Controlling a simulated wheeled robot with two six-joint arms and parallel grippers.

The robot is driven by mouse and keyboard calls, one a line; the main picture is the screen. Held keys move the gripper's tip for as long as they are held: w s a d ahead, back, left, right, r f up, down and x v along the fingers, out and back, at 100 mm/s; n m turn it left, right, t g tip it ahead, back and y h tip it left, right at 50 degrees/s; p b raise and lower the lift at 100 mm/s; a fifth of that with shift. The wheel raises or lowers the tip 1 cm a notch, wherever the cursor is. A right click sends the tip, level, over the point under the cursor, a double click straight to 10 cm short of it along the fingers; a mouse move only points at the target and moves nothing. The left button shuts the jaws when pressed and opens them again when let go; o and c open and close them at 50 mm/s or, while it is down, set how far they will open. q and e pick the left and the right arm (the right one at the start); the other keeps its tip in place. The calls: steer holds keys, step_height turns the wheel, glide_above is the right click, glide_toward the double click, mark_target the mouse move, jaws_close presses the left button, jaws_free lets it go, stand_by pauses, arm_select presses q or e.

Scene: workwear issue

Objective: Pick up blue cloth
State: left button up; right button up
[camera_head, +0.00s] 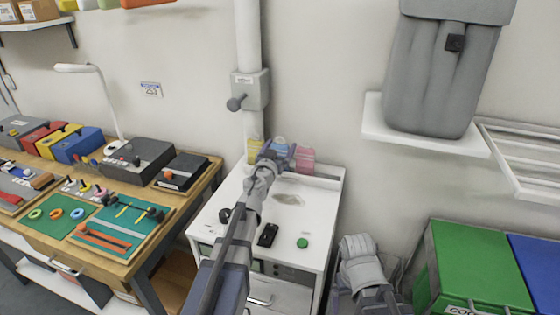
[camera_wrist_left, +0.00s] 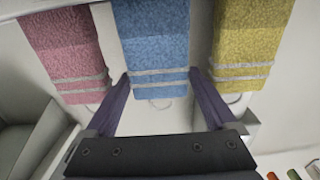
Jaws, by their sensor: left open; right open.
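The blue cloth (camera_wrist_left: 153,38) hangs against the wall in the left wrist view, with pale stripes near its lower edge. It shows only as a small patch in the head view (camera_head: 281,147), partly covered by my gripper. My left gripper (camera_wrist_left: 161,88) is open and empty. Its fingers are spread on either side of the blue cloth's lower end; contact cannot be told. It also shows in the head view (camera_head: 275,153) at the back of the white cabinet. Part of my right arm shows low in the head view, but its fingers do not.
A pink cloth (camera_wrist_left: 62,45) and a yellow cloth (camera_wrist_left: 247,45) hang close beside the blue one. A white cabinet (camera_head: 211,222) stands below, with a black item (camera_head: 267,235) and green disc (camera_head: 302,243) on top. A wooden workbench (camera_head: 142,262) is left; a green bin (camera_head: 480,265) is right.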

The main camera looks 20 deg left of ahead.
arm_select(q)
steer(key=shift+c, duration=0.2)
steer(key=c, duration=0.9)
steer(key=shift+r, duration=0.15)
step_height(320, 180, up, 10)
steer(key=p, duration=1)
